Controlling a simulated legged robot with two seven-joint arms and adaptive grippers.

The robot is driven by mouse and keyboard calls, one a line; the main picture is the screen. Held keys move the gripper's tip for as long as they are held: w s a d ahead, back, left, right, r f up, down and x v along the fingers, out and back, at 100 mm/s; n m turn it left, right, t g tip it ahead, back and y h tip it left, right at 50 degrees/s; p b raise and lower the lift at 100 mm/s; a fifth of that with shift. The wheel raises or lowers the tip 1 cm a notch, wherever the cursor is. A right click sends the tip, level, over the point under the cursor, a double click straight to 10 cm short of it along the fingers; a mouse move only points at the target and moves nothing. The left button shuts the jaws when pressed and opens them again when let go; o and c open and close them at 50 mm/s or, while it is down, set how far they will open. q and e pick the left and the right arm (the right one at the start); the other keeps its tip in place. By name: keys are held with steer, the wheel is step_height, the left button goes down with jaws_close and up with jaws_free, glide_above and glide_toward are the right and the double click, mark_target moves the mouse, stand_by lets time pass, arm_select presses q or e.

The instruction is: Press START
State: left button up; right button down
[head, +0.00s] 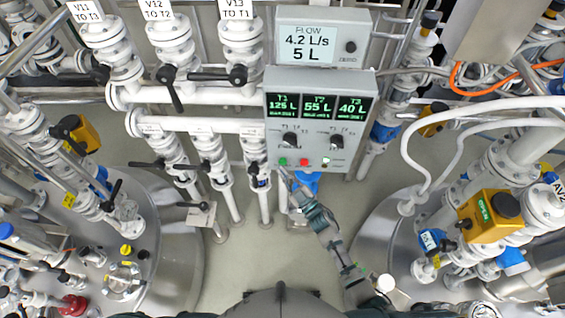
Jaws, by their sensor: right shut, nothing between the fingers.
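The grey control box (320,91) hangs on the pipe rack, with three green-lit displays for T1, T2 and T3 reading 125 L, 55 L and 40 L. Below them are two dark selector knobs. Along its lower edge sit a green button (283,161), a red button (304,162) and a small pale switch or button (325,162). Their labels are too small to read. My right gripper (286,174) is shut and empty, its tip just below the green button. I cannot tell whether it touches the box. My left gripper is not in view.
A flow display (308,46) above the box reads 4.2 L/s and 5 L. White pipes with dark-handled valves (205,147) stand close at left. A yellow actuator (490,216) and pipes crowd the right. Bare floor (240,260) lies between two round tanks.

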steer(key=shift+s, duration=0.1)
steer(key=s+p, duration=0.1)
steer(key=s, duration=0.1)
steer(key=s+p, duration=0.1)
steer(key=s, duration=0.1)
steer(key=shift+s+a, duration=0.2)
steer(key=shift+s, duration=0.2)
